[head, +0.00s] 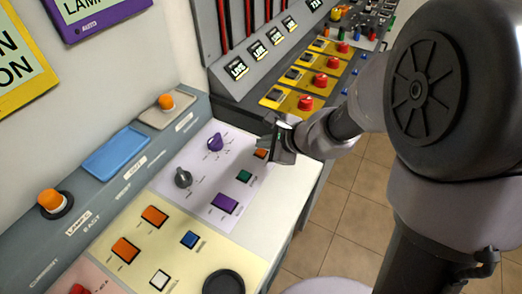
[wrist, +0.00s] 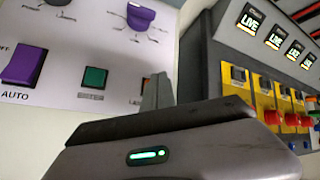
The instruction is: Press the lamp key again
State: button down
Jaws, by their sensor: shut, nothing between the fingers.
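My gripper (head: 270,142) is shut and empty over the far right part of the lilac control panel (head: 205,165). In the wrist view its fingertips (wrist: 157,90) are close to a small orange key (wrist: 146,84), partly hiding it and its label. The orange key also shows in the head view (head: 261,154), just below the fingers. I cannot tell whether they touch. No label that I can read fully marks the lamp key. A green key (head: 244,176) and a purple rocker switch (head: 225,203) marked AUTO (wrist: 36,64) lie to the left.
A purple knob (head: 215,142) and a dark knob (head: 184,177) stand up on the lilac panel. Orange domes (head: 50,199) sit on the grey ledge behind. A grey console with red knobs (head: 320,80) is at the upper right. Tiled floor (head: 345,220) is open at the right.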

aim_at(263, 153)
jog(key=shift+f, duration=0.1)
dwell(0.3)
jog(key=shift+f+b, duration=0.35)
jog(key=shift+b, duration=0.25)
jog(key=shift+f+b, duration=0.45)
jog(key=shift+b, duration=0.1)
dwell(0.4)
jog(key=shift+r+p, duration=0.65)
jog(key=shift+r, duration=0.25)
notch_tip(263, 153, up, 5)
jog(key=p, duration=0.4)
jog(key=shift+r, duration=0.1)
